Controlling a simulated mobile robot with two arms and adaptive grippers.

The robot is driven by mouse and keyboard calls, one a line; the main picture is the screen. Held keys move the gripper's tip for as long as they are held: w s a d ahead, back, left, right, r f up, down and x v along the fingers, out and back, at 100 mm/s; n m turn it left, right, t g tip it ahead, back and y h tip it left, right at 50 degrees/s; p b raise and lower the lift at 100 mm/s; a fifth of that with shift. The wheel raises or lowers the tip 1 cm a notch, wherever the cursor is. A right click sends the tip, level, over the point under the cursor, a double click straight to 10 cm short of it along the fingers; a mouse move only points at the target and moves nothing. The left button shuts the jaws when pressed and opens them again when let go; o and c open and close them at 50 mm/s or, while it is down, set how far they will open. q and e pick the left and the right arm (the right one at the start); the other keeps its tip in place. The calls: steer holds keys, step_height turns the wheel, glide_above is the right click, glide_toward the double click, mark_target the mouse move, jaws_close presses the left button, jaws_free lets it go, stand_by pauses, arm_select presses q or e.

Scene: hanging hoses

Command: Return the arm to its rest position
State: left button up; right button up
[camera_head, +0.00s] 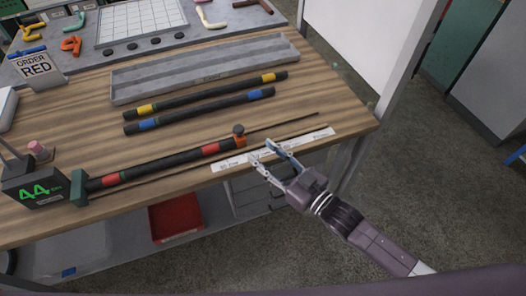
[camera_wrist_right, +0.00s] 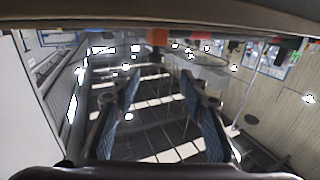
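My right gripper (camera_head: 263,151) is at the table's front edge, on the right arm that comes in from the lower right. Its two fingers are spread, with nothing between them. In the right wrist view the fingers (camera_wrist_right: 158,92) also stand apart and empty. A black hose with red bands (camera_head: 165,162) lies near the front of the table, between a green block (camera_head: 78,188) and an orange stop with a dark knob (camera_head: 239,141). The fingertips are to the right of this stop, apart from it. My left gripper is out of view.
Hoses with yellow bands (camera_head: 205,96) and blue bands (camera_head: 200,111) lie before a long grey tray (camera_head: 125,97). A white ruler strip (camera_head: 310,137) runs along the front. A display box reading 44 (camera_head: 35,192) stands left. A red bin (camera_head: 175,222) sits below. Floor at right is clear.

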stand_by(0.3)
steer(key=s+d+f+m+g+h, duration=0.2)
steer(key=s+d+f+g+h, duration=0.15)
steer(key=s+d, duration=0.35)
steer(key=s+d+f+m+g+h, duration=0.25)
steer(key=s+d+h, duration=0.2)
steer(key=s, duration=0.45)
steer(key=s+d+f+m+g+h, duration=0.2)
steer(key=s+d+f+g+h, duration=0.15)
steer(key=s+d, duration=0.35)
step_height(320, 180, down, 25)
steer(key=s+a+g, duration=0.1)
steer(key=s+g, duration=0.1)
steer(key=s+d+f+g, duration=0.1)
steer(key=s+d+f, duration=0.1)
steer(key=s+f, duration=1.5)
steer(key=shift+s+d+f+n, duration=0.25)
steer(key=shift+s+d+n, duration=0.1)
steer(key=shift+s+d, duration=0.1)
